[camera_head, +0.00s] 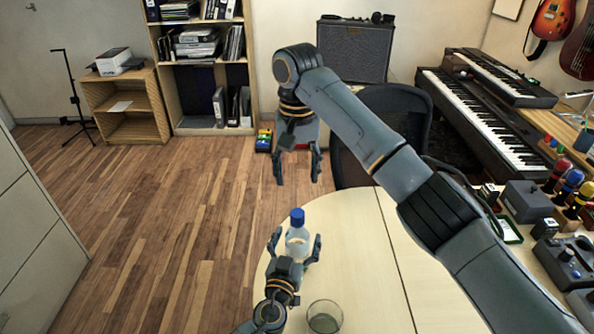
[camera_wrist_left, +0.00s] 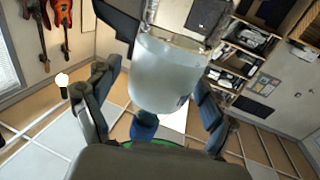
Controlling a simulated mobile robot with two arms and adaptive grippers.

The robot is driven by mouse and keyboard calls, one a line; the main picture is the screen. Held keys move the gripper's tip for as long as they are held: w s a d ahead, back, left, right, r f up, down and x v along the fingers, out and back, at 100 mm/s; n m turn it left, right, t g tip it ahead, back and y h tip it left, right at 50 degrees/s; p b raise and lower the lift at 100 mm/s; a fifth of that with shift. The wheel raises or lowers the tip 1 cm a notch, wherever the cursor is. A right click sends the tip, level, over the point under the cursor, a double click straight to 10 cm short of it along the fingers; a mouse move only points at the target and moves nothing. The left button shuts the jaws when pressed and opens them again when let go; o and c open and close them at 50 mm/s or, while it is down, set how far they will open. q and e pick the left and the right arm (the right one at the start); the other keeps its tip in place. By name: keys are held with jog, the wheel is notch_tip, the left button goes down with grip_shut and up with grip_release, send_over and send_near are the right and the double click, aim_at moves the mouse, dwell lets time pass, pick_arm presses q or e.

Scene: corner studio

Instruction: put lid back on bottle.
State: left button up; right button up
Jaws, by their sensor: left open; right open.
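A clear bottle (camera_head: 297,243) stands upright near the left edge of the pale round-ended table. A blue lid (camera_head: 297,216) sits at its top, apparently on the neck; its exact seating is too small to tell. My left gripper (camera_head: 296,250) is open, its fingers on either side of the bottle body. In the left wrist view, which is upside down, the bottle (camera_wrist_left: 170,72) appears between the open fingers (camera_wrist_left: 155,108), and the blue lid (camera_wrist_left: 145,125) shows below it. My right gripper (camera_head: 298,173) is open and empty, pointing down in the picture above the lid, apart from it.
A drinking glass (camera_head: 325,317) stands on the table (camera_head: 360,265) in front of the bottle. A black chair (camera_head: 390,110) is at the table's far side. Controllers and boxes (camera_head: 527,200) crowd the desk at right. The table's middle is clear.

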pick_arm(q)
jog(key=v, duration=1.2)
